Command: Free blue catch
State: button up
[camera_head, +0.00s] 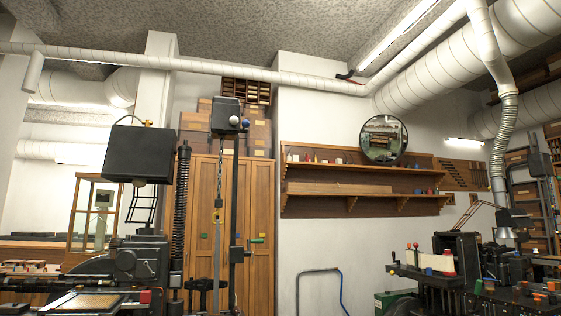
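A small blue round piece (245,123) sits beside a white one (234,120) near the top of a tall dark upright post (236,190). It is too small to tell whether it is a catch or how it is fastened. Lower on the same post a green-tipped lever (257,241) sticks out to the right. My gripper is not in view.
A dark machine (130,260) with a black box-shaped head (139,154) fills the left front. A tall wooden cabinet (203,190) stands behind the post. Wooden wall shelves (365,190) and a round mirror (384,139) are to the right. More machinery (440,280) stands at lower right.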

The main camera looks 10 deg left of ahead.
aim_at(245, 124)
jog(key=i+u, duration=0.35)
jog(key=i+l+u, duration=0.1)
jog(key=i+u, duration=0.3)
jog(key=i+l, duration=0.15)
